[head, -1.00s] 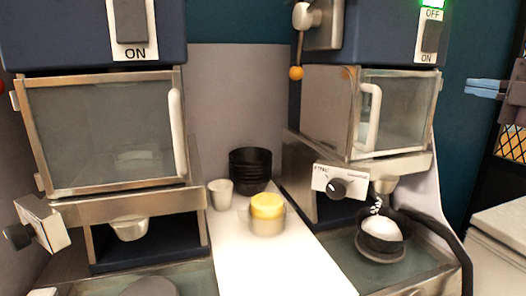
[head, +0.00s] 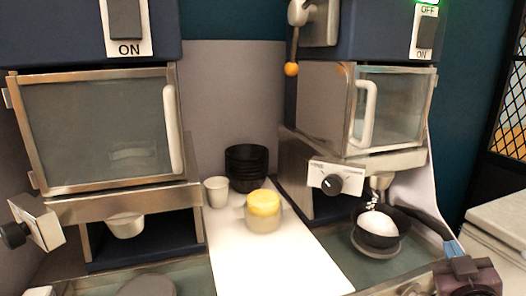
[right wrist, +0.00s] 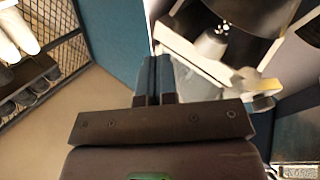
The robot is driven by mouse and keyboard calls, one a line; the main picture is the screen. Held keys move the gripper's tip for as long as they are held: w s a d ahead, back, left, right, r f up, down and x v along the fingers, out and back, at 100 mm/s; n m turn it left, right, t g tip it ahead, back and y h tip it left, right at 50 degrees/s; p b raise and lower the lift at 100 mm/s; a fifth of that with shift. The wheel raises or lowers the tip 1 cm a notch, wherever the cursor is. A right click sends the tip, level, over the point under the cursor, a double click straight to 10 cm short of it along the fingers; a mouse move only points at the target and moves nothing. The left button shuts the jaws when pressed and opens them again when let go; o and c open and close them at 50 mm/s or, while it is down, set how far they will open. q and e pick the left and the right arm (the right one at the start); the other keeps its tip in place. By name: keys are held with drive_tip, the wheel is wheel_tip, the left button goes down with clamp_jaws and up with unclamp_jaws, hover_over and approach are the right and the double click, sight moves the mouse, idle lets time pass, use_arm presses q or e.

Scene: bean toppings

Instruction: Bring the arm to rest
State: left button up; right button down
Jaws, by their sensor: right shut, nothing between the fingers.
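My right gripper (head: 449,243) is at the lower right of the head view, with its blue fingers together and nothing between them. In the right wrist view its fingers (right wrist: 152,75) are also closed and empty. The fingertips are close to the right machine's tray and right of the black bowl (head: 401,221); I cannot tell whether they touch anything. My left gripper is not in view.
The bowl holds white food under the right dispenser (head: 366,110), with white bits at its outlet. A yellow-topped container (head: 263,222), white cup (head: 217,192) and stacked black bowls (head: 246,165) stand on the white counter (head: 285,270).

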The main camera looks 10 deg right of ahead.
drive_tip(key=s+a+f+m+g+y, duration=0.1)
drive_tip(key=s+a+f+g, duration=0.25)
drive_tip(key=f, duration=0.35)
drive_tip(key=s+a+f+g+y, duration=0.1)
drive_tip(key=s+a+f+g, duration=0.2)
drive_tip(key=f, duration=0.4)
drive_tip(key=s+a+f+n+g+y, duration=0.2)
drive_tip(key=s+a+f+g+y, duration=0.45)
drive_tip(key=s+a+f, duration=0.35)
drive_tip(key=w+a+f+t, duration=0.1)
drive_tip(key=w+f+t, duration=0.4)
drive_tip(key=f+t, duration=0.2)
drive_tip(key=shift+w+f+n, duration=0.3)
drive_tip(key=shift+f+n, duration=0.1)
drive_tip(key=shift+f, duration=1)
